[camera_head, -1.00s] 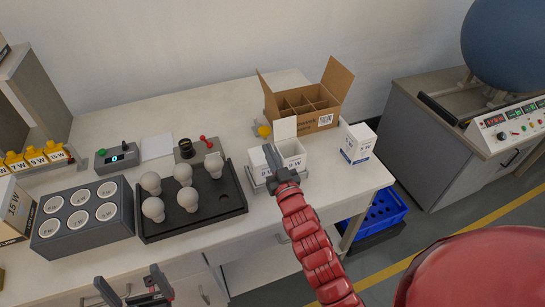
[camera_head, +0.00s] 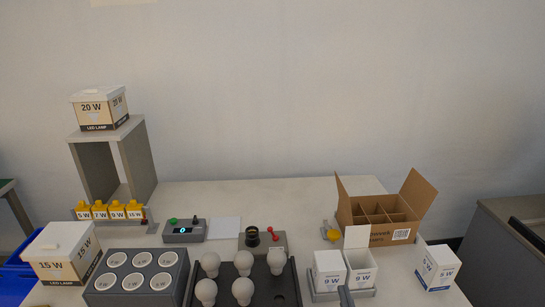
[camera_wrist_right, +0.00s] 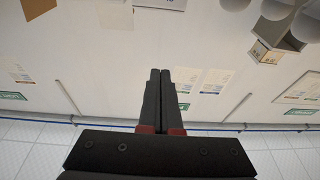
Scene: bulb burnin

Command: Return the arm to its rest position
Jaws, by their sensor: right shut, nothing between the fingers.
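The rest of the right arm is hidden below the head view. My left gripper is not in view.
The worktop (camera_head: 290,195) holds a socket block (camera_head: 135,282), a dark tray with several bulbs (camera_head: 312,296), a 9 W carton (camera_head: 328,268), an open cardboard box (camera_head: 378,228) and a 5 W carton (camera_head: 437,267). A shelf (camera_head: 140,160) stands at the left.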

